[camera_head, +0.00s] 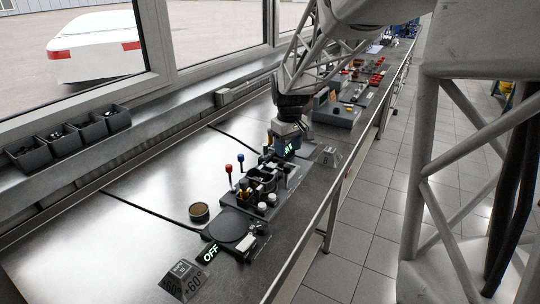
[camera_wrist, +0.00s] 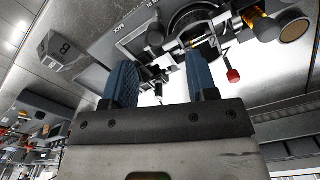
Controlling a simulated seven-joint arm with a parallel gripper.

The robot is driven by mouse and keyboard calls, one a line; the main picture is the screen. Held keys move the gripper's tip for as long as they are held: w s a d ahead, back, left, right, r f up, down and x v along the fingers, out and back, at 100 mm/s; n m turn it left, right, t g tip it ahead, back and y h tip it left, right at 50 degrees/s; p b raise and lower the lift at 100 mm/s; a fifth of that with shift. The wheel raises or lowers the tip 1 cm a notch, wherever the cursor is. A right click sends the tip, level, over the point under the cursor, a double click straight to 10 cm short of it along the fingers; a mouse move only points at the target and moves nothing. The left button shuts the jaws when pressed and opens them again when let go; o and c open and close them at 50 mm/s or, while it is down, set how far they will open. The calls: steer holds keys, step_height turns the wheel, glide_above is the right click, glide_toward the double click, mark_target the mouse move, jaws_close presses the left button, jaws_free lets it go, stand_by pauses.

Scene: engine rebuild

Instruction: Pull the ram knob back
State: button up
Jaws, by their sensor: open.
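My gripper (camera_wrist: 160,62) is open in the wrist view, with its two blue fingers apart and nothing clearly held between them. A small dark knob (camera_wrist: 155,38) shows just beyond the fingertips, on the fixture (camera_wrist: 130,40); I cannot tell for sure that it is the ram knob. A red-tipped lever (camera_wrist: 233,75) stands to the right of the fingers. In the head view my gripper (camera_head: 287,131) is low over the far end of the dark bench fixture (camera_head: 291,184). It hides what lies directly under it there.
A red-topped lever (camera_head: 228,168) and a blue-topped lever (camera_head: 240,158) stand up from the fixture. A round dark plate (camera_head: 231,225) and a lit OFF sign (camera_head: 209,253) are nearer. Dark bins (camera_head: 64,141) line the window sill. The bench's left part is mostly clear.

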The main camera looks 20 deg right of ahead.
mark_target(287, 165)
steer(key=shift+w+d+f, duration=0.15)
steer(key=shift+w+f, duration=0.15)
steer(key=shift+w, duration=0.3)
steer(key=shift+f, duration=0.15)
steer(key=shift+f, duration=3.75)
steer(key=shift+c, duration=0.2)
jaws_close()
